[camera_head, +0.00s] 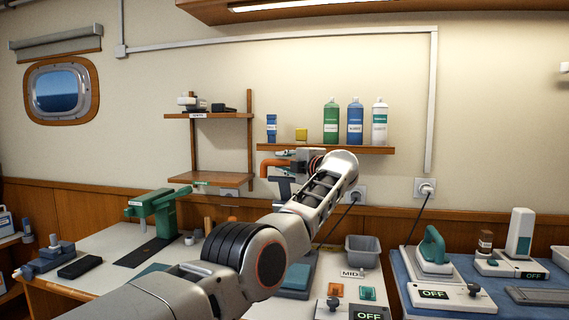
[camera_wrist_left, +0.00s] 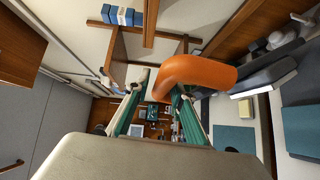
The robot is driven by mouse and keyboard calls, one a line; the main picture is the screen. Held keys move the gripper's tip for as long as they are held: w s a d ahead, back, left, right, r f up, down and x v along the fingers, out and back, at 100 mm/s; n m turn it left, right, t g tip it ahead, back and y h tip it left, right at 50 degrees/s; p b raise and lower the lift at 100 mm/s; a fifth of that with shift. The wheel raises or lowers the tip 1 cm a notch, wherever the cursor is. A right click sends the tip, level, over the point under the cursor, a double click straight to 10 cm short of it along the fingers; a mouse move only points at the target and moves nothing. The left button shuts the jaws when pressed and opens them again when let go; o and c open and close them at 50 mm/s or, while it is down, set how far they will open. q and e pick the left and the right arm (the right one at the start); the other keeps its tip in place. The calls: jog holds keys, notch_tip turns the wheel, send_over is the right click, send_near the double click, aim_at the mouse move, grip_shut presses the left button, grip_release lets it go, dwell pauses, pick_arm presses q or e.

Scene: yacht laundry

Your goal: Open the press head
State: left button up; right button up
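The orange handle (camera_head: 275,165) shows near the small shelf, just left of my left gripper (camera_head: 296,156), which is partly hidden by my wrist. In the left wrist view the orange handle (camera_wrist_left: 195,76) is a thick bent tube. Its near end lies between or just in front of the green fingers of my left gripper (camera_wrist_left: 160,92), which stand apart; contact cannot be told. Grey parts (camera_wrist_left: 265,76) that may belong to the press head show beside the handle. My arm hides much of the press, so the head's angle is unclear. A teal pad (camera_head: 298,277) lies below. My right gripper is not in view.
A shelf (camera_head: 330,149) with several bottles is close behind my left wrist. A grey bin (camera_head: 363,250) and a panel marked MID and OFF (camera_head: 350,300) stand right of my arm. A green machine (camera_head: 155,208) stands left; an iron (camera_head: 433,250) is at right.

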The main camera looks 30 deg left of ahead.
pick_arm(q)
jog(key=shift+s+d, duration=0.25)
jog(key=shift+d, duration=0.45)
jog(key=v, duration=0.5)
jog(key=shift+s+d, duration=0.25)
jog(key=shift+s+d+f, duration=0.2)
jog(key=shift+s+d, duration=0.05)
jog(key=shift+d, duration=0.15)
jog(key=x, duration=0.5)
jog(key=shift+a+r, duration=0.1)
jog(key=shift+a, duration=0.05)
jog(key=shift+w+a+r, duration=0.1)
jog(key=shift+w+a, duration=0.45)
jog(key=shift+a, duration=0.05)
jog(key=shift+w+a, duration=0.2)
jog(key=shift+a, duration=0.35)
